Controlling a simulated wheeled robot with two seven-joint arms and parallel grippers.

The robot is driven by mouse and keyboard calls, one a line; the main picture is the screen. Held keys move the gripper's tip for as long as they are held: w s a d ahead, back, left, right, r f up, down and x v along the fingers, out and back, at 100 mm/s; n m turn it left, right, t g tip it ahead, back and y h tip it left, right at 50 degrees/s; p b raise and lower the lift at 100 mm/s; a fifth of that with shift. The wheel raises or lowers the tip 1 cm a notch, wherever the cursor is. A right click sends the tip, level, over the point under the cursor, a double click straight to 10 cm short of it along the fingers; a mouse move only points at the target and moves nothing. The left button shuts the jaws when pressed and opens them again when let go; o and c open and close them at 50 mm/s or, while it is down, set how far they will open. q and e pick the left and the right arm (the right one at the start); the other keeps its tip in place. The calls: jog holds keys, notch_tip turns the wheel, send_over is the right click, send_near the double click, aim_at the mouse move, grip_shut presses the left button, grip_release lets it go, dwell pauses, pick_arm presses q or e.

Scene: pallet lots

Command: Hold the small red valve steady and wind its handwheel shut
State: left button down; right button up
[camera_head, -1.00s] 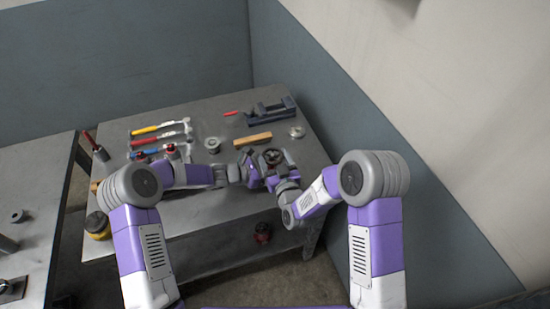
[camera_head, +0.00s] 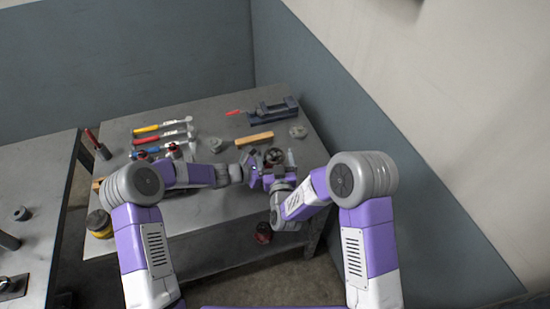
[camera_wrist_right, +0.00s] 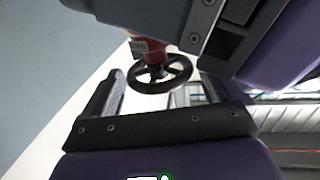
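The small red valve (camera_wrist_right: 150,48) is held up above the table in my left gripper (camera_wrist_right: 190,40). Most of its body is hidden behind that gripper in the right wrist view. Its dark spoked handwheel (camera_wrist_right: 160,74) faces my right gripper and also shows in the head view (camera_head: 274,155). My right gripper (camera_wrist_right: 160,92) is open. Its two fingers stand apart on either side of the handwheel, with visible gaps. In the head view my right gripper (camera_head: 273,165) is just in front of the handwheel, and the left gripper's fingers are hard to make out.
Other red valves (camera_head: 174,149) stand on the table's left side, beside hammers (camera_head: 160,127). A wooden block (camera_head: 254,139) and a vice (camera_head: 272,110) lie behind my grippers. Another red item (camera_head: 263,232) sits on the lower shelf. A second table (camera_head: 40,190) is at left.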

jog(key=shift+o, duration=0.3)
jog(key=shift+s, duration=0.1)
jog(key=shift+s+f, duration=0.1)
jog(key=shift+s, duration=0.15)
jog(key=s+d, duration=0.1)
jog(key=s, duration=1)
jog(key=shift+s+d, duration=0.15)
jog(key=shift+d, duration=0.2)
